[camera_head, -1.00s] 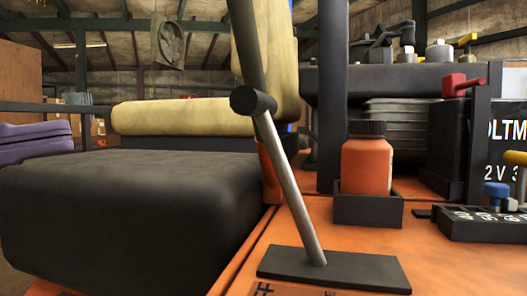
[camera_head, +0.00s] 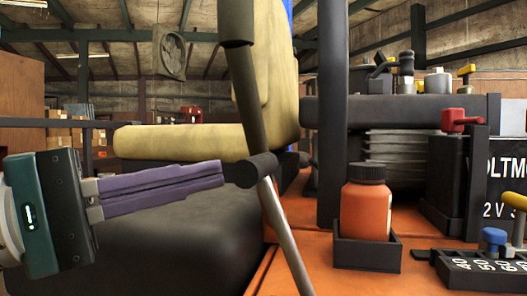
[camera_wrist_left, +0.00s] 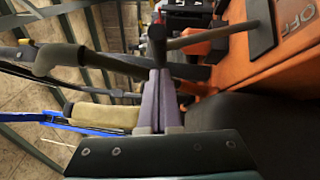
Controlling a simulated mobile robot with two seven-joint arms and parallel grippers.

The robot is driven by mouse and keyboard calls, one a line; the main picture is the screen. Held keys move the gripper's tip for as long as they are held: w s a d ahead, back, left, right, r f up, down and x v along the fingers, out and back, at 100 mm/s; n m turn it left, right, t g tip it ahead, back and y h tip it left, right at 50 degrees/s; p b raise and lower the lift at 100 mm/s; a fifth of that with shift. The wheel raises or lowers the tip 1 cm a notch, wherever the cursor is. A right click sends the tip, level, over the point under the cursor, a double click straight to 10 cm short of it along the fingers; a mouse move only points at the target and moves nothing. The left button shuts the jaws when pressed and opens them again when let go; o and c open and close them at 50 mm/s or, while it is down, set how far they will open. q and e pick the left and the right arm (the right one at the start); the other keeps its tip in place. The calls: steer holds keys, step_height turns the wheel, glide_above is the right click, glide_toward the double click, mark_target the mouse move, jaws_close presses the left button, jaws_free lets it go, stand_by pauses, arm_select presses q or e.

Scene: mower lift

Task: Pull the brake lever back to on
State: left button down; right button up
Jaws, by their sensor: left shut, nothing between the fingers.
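The brake lever (camera_head: 283,225) is a metal rod leaning up and to the left, with a dark upper grip (camera_head: 237,22) and a black cross peg (camera_head: 252,170). Its base is below the head view. In the left wrist view the lever rod (camera_wrist_left: 205,36) runs to a dark base plate (camera_wrist_left: 261,25) beside the letters OFF (camera_wrist_left: 293,18). My left gripper (camera_head: 221,173) has purple fingers, shut and empty. Its tips are at the left end of the peg; I cannot tell whether they touch. It also shows in the left wrist view (camera_wrist_left: 158,72). My right gripper is not in view.
An orange bottle (camera_head: 366,207) stands in a black holder (camera_head: 367,254) right of the lever. A battery with a red knob (camera_head: 460,119) and a numbered black block (camera_head: 485,272) are farther right.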

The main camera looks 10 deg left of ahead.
arm_select(q)
steer(key=shift+d+r, duration=0.15)
steer(key=shift+d, duration=0.65)
